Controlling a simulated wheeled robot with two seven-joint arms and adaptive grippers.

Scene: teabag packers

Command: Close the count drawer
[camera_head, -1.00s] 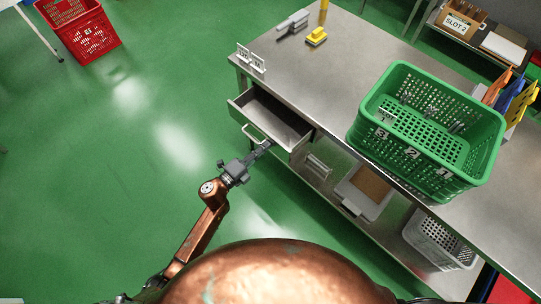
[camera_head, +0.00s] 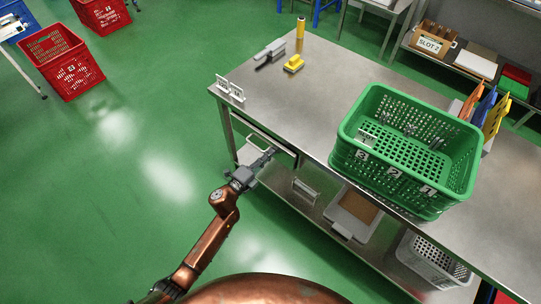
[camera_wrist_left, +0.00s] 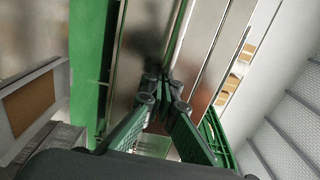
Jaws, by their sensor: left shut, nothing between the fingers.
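The count drawer (camera_head: 284,149) is under the near left end of the steel table (camera_head: 330,110). Its inside no longer shows, and its front sits at or close to the table's edge; I cannot tell whether a small gap is left. Its pale bar handle (camera_head: 257,144) sticks out towards me. My left gripper (camera_head: 268,154) is shut and empty, with its tips at the drawer front beside the handle. In the left wrist view, its fingers (camera_wrist_left: 166,88) meet in front of a shiny metal face; contact is unclear. My right gripper is out of view.
A green crate (camera_head: 345,142) stands on the table, right of the drawer. A white card stand (camera_head: 230,90), a yellow block (camera_head: 293,64) and a grey tool (camera_head: 269,52) are on the tabletop. A lower shelf holds a tray (camera_head: 346,232). Red crates (camera_head: 68,75) stand far left on open green floor.

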